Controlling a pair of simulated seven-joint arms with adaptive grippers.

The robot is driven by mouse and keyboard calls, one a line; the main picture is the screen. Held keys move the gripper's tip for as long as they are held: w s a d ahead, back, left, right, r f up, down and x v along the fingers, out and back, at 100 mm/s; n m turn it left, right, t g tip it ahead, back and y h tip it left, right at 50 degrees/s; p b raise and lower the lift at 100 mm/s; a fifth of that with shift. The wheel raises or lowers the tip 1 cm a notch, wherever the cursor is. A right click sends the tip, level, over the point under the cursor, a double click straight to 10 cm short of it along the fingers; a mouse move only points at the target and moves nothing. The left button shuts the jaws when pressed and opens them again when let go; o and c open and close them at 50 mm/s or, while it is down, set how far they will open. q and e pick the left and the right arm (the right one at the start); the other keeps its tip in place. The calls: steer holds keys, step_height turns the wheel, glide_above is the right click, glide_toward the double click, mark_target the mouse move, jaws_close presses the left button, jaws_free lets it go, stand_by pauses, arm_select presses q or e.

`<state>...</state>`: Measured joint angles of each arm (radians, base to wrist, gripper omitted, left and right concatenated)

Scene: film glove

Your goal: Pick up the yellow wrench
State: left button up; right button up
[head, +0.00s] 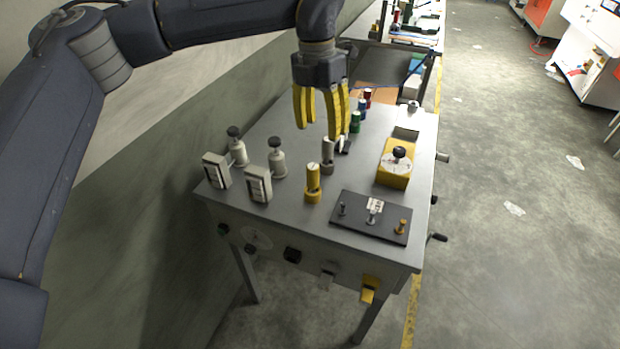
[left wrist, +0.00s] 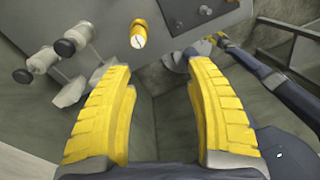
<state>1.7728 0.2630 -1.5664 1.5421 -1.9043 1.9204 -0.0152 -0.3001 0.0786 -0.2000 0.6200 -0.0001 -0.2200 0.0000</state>
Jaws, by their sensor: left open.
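I cannot make out a clear wrench shape. A yellow upright cylinder (head: 313,183) with a pale top stands on the grey table, nearest in a row of coloured ones. It also shows in the left wrist view (left wrist: 138,36), beyond my fingers. A yellow piece (head: 370,288) sticks out of the table's front panel. My left gripper (head: 322,122) points down, open, above and behind the yellow cylinder. Its two yellow fingers stand wide apart and empty in the left wrist view (left wrist: 160,75). A dark arm with yellow at its end, apparently my right gripper (left wrist: 222,41), shows small there; its jaw state is unclear.
On the table (head: 255,140) stand two black-knobbed posts (head: 277,160), two pale blocks (head: 258,184), a grey cylinder (head: 327,157), a yellow box with a dial (head: 396,165) and a black plate with small pegs (head: 362,222).

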mark_target(313, 176)
arm_select(q)
steer(key=shift+n+t+y, duration=0.3)
steer(key=shift+t+y, duration=0.1)
steer(key=f, duration=0.5)
steer(key=w+a+f, duration=0.1)
steer(key=f, duration=0.5)
steer(key=w+f, duration=0.1)
steer(key=f, duration=0.5)
steer(key=shift+w+a+f, duration=0.1)
steer(key=shift+a+f, duration=0.15)
steer(key=shift+a, duration=0.1)
steer(key=shift+c, duration=0.2)
jaws_close()
